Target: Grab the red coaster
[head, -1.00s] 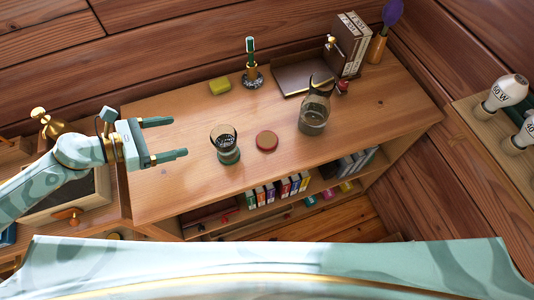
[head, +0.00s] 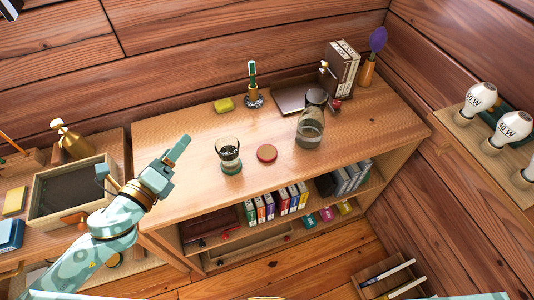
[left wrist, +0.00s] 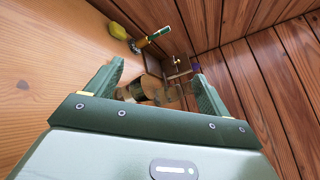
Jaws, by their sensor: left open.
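The red coaster (head: 267,153) lies flat on the wooden shelf top (head: 190,125), between a glass tumbler (head: 228,156) and a glass carafe (head: 310,128). Nothing covers it in the head view. My left gripper (head: 178,150) is open and empty, left of the tumbler and apart from the coaster. In the head view its fingers overlap, seen edge-on. Both fingers of the left gripper (left wrist: 156,85) show spread in the left wrist view, with glassware visible beyond them. I cannot make out the coaster there. My right gripper is not in view.
Bulbs (head: 480,99) stand far right.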

